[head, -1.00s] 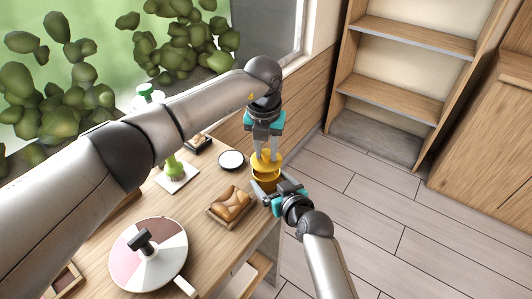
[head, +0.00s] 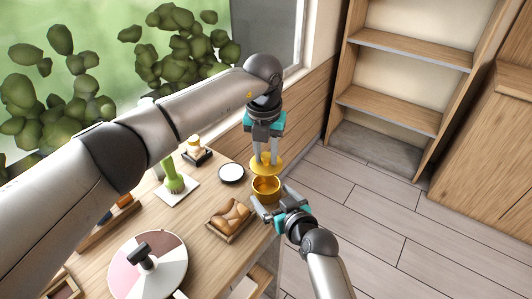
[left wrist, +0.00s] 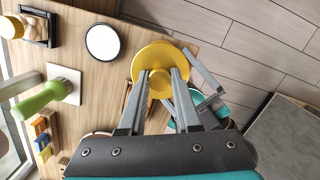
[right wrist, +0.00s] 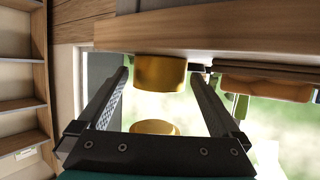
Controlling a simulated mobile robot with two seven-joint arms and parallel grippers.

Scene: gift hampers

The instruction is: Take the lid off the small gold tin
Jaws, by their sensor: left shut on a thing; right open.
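The small gold tin (head: 266,190) stands open-topped at the table's right edge in the head view. It also shows in the right wrist view (right wrist: 160,73), which is upside down. The gold lid (head: 266,166) is above the tin, apart from it, with a gap between them. My left gripper (head: 266,155) is shut on the lid's knob, and the lid's top shows in the left wrist view (left wrist: 160,58). My right gripper (head: 280,203) is open at the tin, low on its near right side. In the right wrist view the tin appears between the two fingers, apart from both.
A brown pastry-like item in a tray (head: 230,218) lies just left of the tin. A white round dish with a dark rim (head: 231,173) is behind it. Floor (head: 370,210) is open to the right.

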